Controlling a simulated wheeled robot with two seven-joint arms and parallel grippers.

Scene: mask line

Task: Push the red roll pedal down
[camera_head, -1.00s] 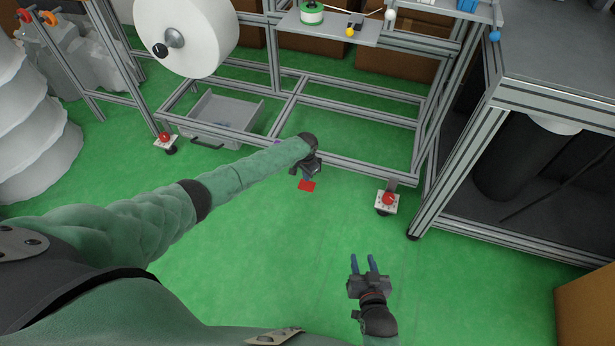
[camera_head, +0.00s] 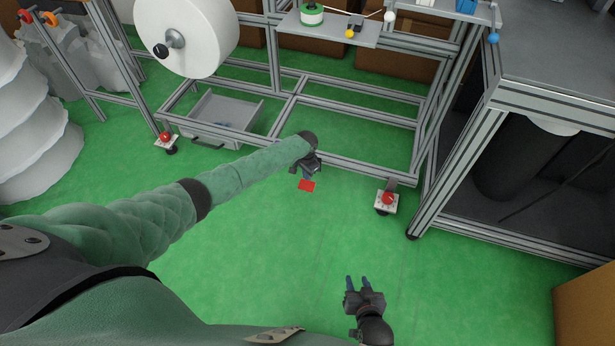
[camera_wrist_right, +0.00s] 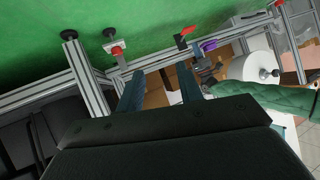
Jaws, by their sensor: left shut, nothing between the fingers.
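The red roll pedal (camera_head: 307,186) is a small flat red plate low over the green floor, in front of the frame's lower bar. It also shows at the top of the right wrist view (camera_wrist_right: 187,32). My left gripper (camera_head: 307,178) is shut and points down right at the pedal's far edge. The fingertips overlap the pedal in the head view; whether they press on it I cannot tell. My right gripper (camera_head: 357,282) is open and empty, well in front of the pedal, its two fingers apart in the right wrist view (camera_wrist_right: 160,88).
A metal frame (camera_head: 350,168) stands behind the pedal, with a large white roll (camera_head: 200,35) at upper left. Red buttons on white boxes stand at left (camera_head: 165,139) and right (camera_head: 388,199). A purple piece (camera_wrist_right: 208,46) is beside the pedal. The front floor is clear.

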